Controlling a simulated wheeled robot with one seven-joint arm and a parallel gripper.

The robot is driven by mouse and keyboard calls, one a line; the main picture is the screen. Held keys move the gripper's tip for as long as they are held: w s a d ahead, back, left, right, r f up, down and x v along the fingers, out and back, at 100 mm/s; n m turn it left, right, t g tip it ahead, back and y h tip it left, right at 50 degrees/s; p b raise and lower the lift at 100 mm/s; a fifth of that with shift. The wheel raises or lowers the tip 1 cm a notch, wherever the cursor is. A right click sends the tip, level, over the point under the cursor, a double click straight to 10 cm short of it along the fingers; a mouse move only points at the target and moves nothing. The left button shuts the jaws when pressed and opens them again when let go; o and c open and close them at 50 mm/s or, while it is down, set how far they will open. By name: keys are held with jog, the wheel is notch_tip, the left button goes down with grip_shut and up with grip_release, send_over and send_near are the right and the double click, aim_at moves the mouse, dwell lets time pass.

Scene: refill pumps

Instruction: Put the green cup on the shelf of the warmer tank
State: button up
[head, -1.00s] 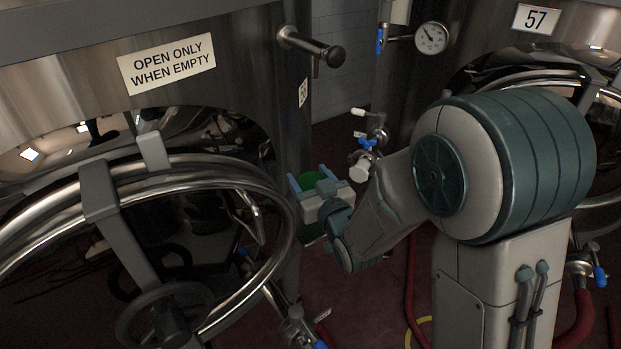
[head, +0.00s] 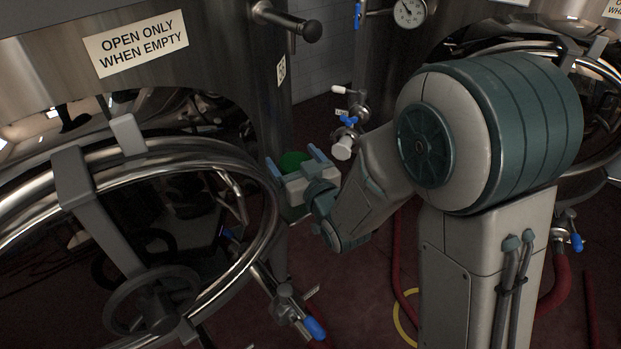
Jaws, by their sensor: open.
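The green cup (head: 293,160) shows beyond my gripper (head: 294,162), between the two tanks, with much of it hidden behind the gripper body. My gripper is open, with its two blue-grey fingers pointing away from me on either side of the visible green. I cannot tell whether the fingers touch the cup. The left tank (head: 230,50) carries a sign reading "OPEN ONLY WHEN EMPTY". The right tank (head: 385,75) carries a dial gauge (head: 409,12). The gauge is too small to read here, and no shelf can be made out.
A round manway door with a handwheel (head: 152,305) stands at the left. A valve with a blue handle (head: 300,312) juts out low in the middle. A white-capped tap (head: 343,147) is right of the gripper. Red and yellow hoses (head: 405,325) lie on the dark red floor.

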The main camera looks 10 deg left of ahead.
jog(key=shift+v, duration=1.15)
jog(key=b, duration=0.4)
jog(key=shift+s+d+f, duration=0.15)
jog(key=shift+s+f, duration=0.05)
jog(key=b+v, duration=0.2)
jog(key=b, duration=0.3)
jog(key=shift+d, duration=0.1)
jog(key=b+v, duration=0.6)
jog(key=shift+r+b, duration=0.2)
jog(key=shift+b, duration=0.2)
